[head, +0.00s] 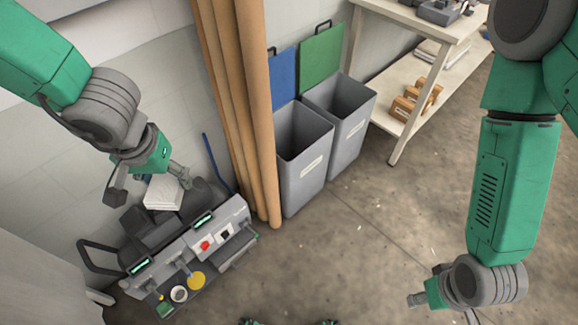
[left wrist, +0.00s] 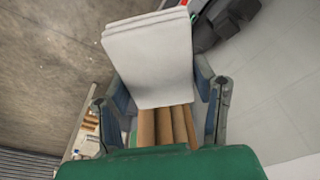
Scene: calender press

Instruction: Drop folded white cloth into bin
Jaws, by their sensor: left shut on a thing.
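The folded white cloth (head: 163,193) is held by my left gripper (head: 150,188), above the grey press (head: 185,240). In the left wrist view the folded cloth (left wrist: 150,60) lies between the two fingers (left wrist: 160,95), with its layers stacked at the far edge. Two grey bins stand at the centre: one with a raised blue lid (head: 284,78) and body (head: 303,170), one with a raised green lid (head: 321,60) and body (head: 350,135). Both are open, and their floors are hidden. My right gripper (head: 442,305) is low at the right, partly cut off by the frame's bottom edge, apart from everything.
Tall brown rolls (head: 257,120) stand between the press and the bins. The concrete floor (head: 370,230) is clear in front of the bins.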

